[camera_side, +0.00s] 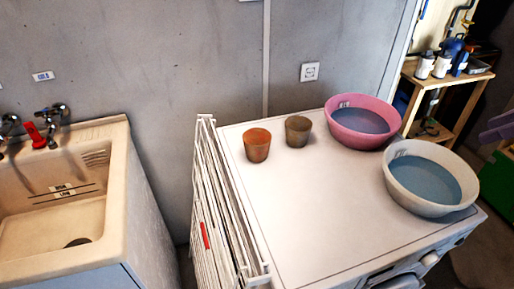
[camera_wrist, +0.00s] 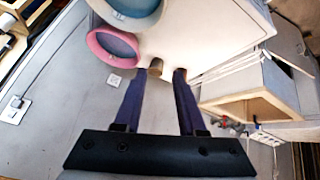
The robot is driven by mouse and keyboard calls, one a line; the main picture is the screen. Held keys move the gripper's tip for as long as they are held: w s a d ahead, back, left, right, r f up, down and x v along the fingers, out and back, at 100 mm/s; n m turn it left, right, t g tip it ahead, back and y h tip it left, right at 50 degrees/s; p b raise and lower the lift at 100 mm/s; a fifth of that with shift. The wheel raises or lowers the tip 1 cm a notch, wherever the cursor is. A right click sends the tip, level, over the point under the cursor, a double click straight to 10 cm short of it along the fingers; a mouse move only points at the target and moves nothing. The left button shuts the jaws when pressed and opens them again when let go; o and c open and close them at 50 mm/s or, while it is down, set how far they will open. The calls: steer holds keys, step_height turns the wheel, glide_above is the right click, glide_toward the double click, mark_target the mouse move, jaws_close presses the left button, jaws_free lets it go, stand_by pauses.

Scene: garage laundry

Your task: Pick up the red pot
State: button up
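The red pot (camera_side: 257,146) is a small orange-red terracotta cup, standing upright on the white machine top near its back left. A brown-grey pot (camera_side: 298,131) stands upright just right of it, slightly apart. My gripper (camera_wrist: 160,74) shows only in the wrist view, its two long dark fingers spread apart with nothing held between them. In that view the brown pot (camera_wrist: 155,67) appears between the fingertips. The red pot shows at the right fingertip, partly hidden by it. The gripper seems well away from both pots; the side view does not show it.
A pink basin (camera_side: 390,134) and a white basin (camera_side: 395,183) with bluish insides stand on the right of the white machine top (camera_side: 320,215). A folded white drying rack (camera_side: 213,190) stands along its left edge, beside a sink (camera_side: 110,215). The top's front middle is clear.

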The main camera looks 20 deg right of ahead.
steer(key=w+a+r+n+y, duration=0.1)
steer(key=w+a+r+n, duration=0.1)
steer(key=w, duration=0.5)
steer(key=w+a+r+n, duration=0.2)
steer(key=w+a+r, duration=0.1)
steer(key=w, duration=0.4)
steer(key=n+g+y, duration=0.2)
steer(key=n+g, duration=0.1)
steer(key=n, duration=0.1)
glide_above(257, 150)
steer(key=s+d, duration=0.4)
steer(key=d, duration=0.5)
step_height(257, 150, down, 12)
steer(key=shift+n+g, duration=0.3)
steer(key=shift+g, duration=0.3)
steer(key=shift+s+a+x, duration=0.1)
steer(key=shift+s+x, duration=0.2)
steer(key=shift+x, duration=3.8)
steer(key=shift+s+a+x, duration=0.1)
steer(key=shift+s+x, duration=0.25)
steer(key=shift+x, duration=3.75)
steer(key=shift+s+a+x, duration=0.1)
steer(key=shift+s+x, duration=0.2)
steer(key=shift+x, duration=3.75)
steer(key=shift+f, duration=0.2)
jaws_close()
